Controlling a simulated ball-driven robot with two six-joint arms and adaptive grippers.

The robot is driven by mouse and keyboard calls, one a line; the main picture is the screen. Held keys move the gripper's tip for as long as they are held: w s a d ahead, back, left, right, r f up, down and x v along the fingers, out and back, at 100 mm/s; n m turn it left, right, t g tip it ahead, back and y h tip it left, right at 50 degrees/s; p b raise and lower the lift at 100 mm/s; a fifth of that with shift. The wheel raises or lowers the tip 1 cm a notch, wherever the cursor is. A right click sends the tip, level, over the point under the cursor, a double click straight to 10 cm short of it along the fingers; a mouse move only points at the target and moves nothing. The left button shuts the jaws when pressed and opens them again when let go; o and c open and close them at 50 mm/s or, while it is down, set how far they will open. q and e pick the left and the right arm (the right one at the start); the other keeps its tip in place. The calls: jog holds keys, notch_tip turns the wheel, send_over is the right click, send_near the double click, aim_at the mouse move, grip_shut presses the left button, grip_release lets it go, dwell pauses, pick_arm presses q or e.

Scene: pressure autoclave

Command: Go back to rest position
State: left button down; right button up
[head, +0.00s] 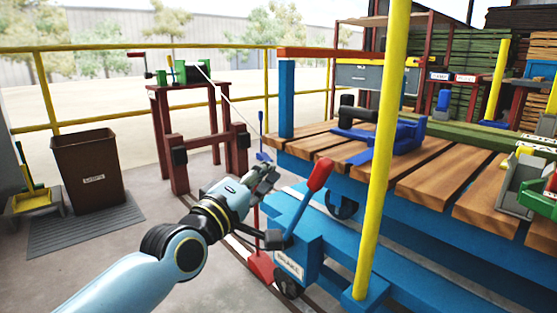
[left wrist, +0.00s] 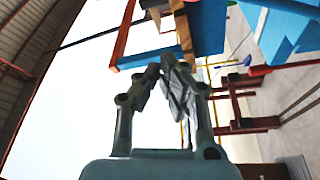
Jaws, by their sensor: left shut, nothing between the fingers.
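My left gripper (head: 266,173) is at the end of my light blue arm, near the middle of the head view. Its fingers are shut and empty. In the left wrist view the two dark fingertips (left wrist: 172,68) come together with nothing between them. The gripper is left of the red-handled brake lever (head: 319,176) and beside the near left corner of the cart. It appears apart from the lever's red grip. My right gripper is not in view.
A blue cart with a wooden slat deck (head: 430,172) fills the right side, with a yellow post (head: 383,150) in front. A red stand with a green winch (head: 190,72) and a brown bin (head: 88,170) stand at left. Open floor lies between the bin and cart.

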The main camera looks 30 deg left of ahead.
pick_arm(q)
jog(key=shift+s+a, duration=0.1)
jog(key=shift+s, duration=0.45)
